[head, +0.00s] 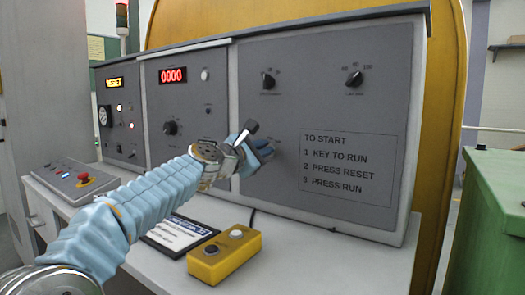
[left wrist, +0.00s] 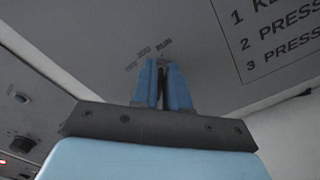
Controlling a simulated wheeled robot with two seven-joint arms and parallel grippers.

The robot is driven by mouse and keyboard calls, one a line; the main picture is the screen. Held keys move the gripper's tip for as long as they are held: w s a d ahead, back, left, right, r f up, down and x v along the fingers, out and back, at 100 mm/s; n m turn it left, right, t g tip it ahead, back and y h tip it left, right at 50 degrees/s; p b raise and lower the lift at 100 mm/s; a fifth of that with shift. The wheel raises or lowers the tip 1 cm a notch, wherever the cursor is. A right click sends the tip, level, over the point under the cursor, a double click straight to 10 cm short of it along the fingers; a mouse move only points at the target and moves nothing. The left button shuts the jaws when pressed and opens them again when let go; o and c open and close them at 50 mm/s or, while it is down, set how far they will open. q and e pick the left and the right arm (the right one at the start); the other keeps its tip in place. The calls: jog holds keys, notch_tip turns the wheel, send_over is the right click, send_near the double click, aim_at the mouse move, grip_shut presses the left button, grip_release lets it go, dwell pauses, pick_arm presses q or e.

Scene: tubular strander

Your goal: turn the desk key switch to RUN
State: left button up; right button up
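The desk key switch (left wrist: 161,85) is a small dark piece between my fingertips in the left wrist view, mostly hidden by them. Small OFF, JOG and RUN marks are on the grey panel just beyond it. Its pointing direction cannot be read. My left gripper (left wrist: 161,88) has its two blue fingers close together at the panel, one on each side of the dark piece, and looks shut on it. In the head view the left gripper (head: 264,150) reaches the panel left of the start notice and covers the switch. My right gripper is not in view.
The start notice (head: 347,165) is on the panel. Dark selector knobs (head: 354,79) sit higher up. A yellow button box (head: 224,256) and a card (head: 178,235) lie on the desk below my arm. A red stop button (head: 83,178) is at left. A green cabinet (head: 490,225) stands right.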

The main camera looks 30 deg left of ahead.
pick_arm(q)
jog(key=o, duration=0.3)
jog(key=shift+f, duration=0.1)
jog(key=s+a+b, duration=0.1)
jog(key=s, duration=1.2)
jog(key=shift+s, duration=0.35)
